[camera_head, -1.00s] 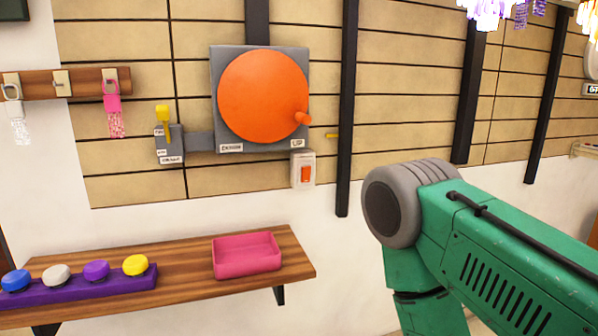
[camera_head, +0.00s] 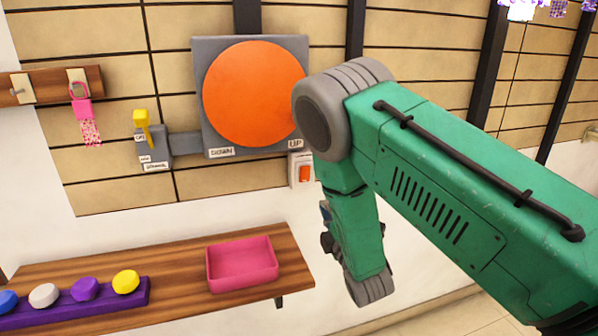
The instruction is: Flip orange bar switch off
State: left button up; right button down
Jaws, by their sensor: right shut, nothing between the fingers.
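The orange bar switch (camera_head: 304,173) is a small upright orange piece on a white wall plate, just below the right corner of the grey panel. My right arm partly covers the plate's right side. My right arm comes in from the right, its elbow in front of the orange disc's right edge and its forearm hanging down. My right gripper (camera_head: 328,238) shows only as small dark parts beside the forearm, below the switch and apart from it. It is shut and empty; its fingertips are mostly hidden. My left gripper is not in view.
A large orange disc (camera_head: 250,95) sits on a grey panel labelled DOWN and UP. A yellow lever (camera_head: 143,122) is to its left. Below, a wooden shelf (camera_head: 180,265) carries a pink tray (camera_head: 241,281) and a purple strip (camera_head: 130,298) with several coloured buttons.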

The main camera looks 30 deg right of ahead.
aim_at(305, 171)
jog(key=shift+f, duration=0.1)
jog(key=x, duration=1.4)
jog(key=shift+p, duration=0.4)
jog(key=shift+w+r+g+y+p, duration=0.3)
jog(key=shift+r+g+p, duration=0.15)
jog(key=shift+p, duration=0.35)
jog(key=shift+s+f+b, duration=0.1)
jog(key=shift+f+b, duration=0.2)
